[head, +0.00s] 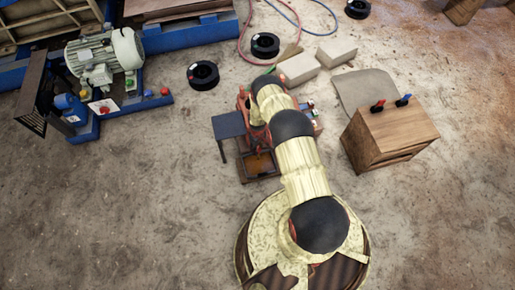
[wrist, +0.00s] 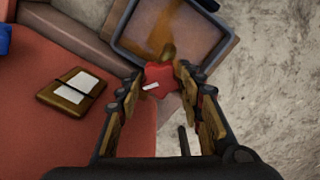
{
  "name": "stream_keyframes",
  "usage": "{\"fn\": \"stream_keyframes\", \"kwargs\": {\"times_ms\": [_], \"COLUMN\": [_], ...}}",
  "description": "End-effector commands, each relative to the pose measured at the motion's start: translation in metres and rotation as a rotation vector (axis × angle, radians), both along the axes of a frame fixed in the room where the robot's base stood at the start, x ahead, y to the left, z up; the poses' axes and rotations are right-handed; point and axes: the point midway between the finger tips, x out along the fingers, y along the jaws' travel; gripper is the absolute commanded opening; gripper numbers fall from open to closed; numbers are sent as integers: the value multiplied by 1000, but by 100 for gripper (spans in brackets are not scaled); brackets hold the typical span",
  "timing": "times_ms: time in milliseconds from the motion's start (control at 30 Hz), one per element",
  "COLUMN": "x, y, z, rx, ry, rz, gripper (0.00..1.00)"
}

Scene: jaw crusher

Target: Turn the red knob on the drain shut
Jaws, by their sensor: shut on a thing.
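In the wrist view, the red knob (wrist: 161,76) sits between the two fingertips, with a short white mark on its near face. My gripper (wrist: 159,79) is shut on the knob, one finger on each side. A square tray (wrist: 128,44) with a brown stain inside lies just beyond the knob. In the head view, this tray (head: 242,180) shows at the foot of the small red jaw crusher (head: 243,103). My arm hides the knob and my gripper there.
A red surface with a brown and white plate (wrist: 72,91) lies left of my gripper. A dark blue stand (head: 229,126) is beside the crusher. A wooden cabinet (head: 392,139) with red and blue handles stands right.

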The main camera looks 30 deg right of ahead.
Motion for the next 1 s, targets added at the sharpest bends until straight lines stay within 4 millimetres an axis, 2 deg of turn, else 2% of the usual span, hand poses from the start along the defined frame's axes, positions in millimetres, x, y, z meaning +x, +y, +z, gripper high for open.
{"fn": "stream_keyframes", "kwargs": {"times_ms": [600,1000], "x": [1,1], "y": [1,1], "z": [0,0], "rx": [-1,0], "ry": [-2,-2], "rz": [-579,-854], "gripper": [12,12]}}
